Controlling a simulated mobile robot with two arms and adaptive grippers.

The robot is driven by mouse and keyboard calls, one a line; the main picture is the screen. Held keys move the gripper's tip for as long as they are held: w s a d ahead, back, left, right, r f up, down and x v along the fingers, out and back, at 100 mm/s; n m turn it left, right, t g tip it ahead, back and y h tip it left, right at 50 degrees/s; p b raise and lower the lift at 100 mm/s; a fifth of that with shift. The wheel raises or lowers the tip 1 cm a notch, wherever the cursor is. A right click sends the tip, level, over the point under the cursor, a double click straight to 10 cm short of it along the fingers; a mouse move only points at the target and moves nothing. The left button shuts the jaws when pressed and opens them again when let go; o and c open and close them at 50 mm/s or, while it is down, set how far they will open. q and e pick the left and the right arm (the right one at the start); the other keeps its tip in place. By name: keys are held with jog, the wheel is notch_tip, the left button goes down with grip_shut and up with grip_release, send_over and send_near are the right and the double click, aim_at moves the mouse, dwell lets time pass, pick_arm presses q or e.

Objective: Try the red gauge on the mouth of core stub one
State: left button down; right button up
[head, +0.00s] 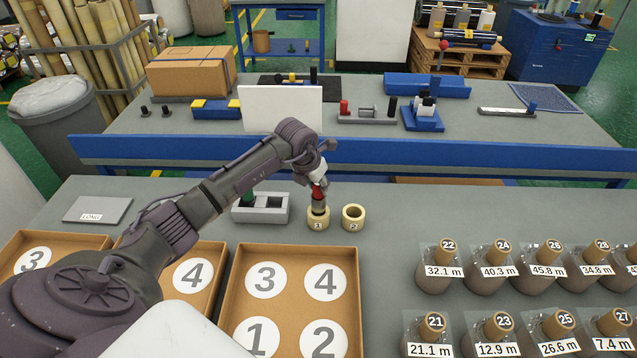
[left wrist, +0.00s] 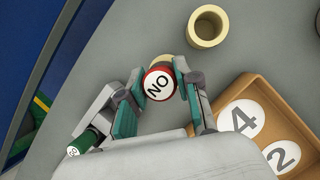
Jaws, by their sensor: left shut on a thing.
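My left gripper (head: 319,180) is shut on the red gauge (head: 318,194), which points down with its grey end at the mouth of core stub one (head: 317,224). I cannot tell how far the end sits inside the mouth. In the left wrist view, my left gripper (left wrist: 160,88) has its fingers on both sides of the gauge's red-rimmed "NO" cap (left wrist: 158,85). The cap hides most of core stub one (left wrist: 160,60) there. Core stub two (head: 353,218) stands open to the right; it also shows in the left wrist view (left wrist: 195,33). My right gripper is not in view.
A grey holder (head: 273,215) with a green gauge (head: 247,198) stands left of the stubs. Cardboard trays with numbered discs (head: 242,262) lie in front. Several wrapped rolls (head: 437,275) stand at the right. The table is clear right of core stub two.

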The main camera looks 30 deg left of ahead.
pick_arm(q)
jog(key=shift+f+b, duration=0.55)
jog(key=shift+f, duration=0.05)
dwell(0.8)
jog(key=shift+r, duration=0.1)
dwell(0.7)
jog(key=shift+r+p, duration=2.2)
jog(key=shift+r, duration=1.25)
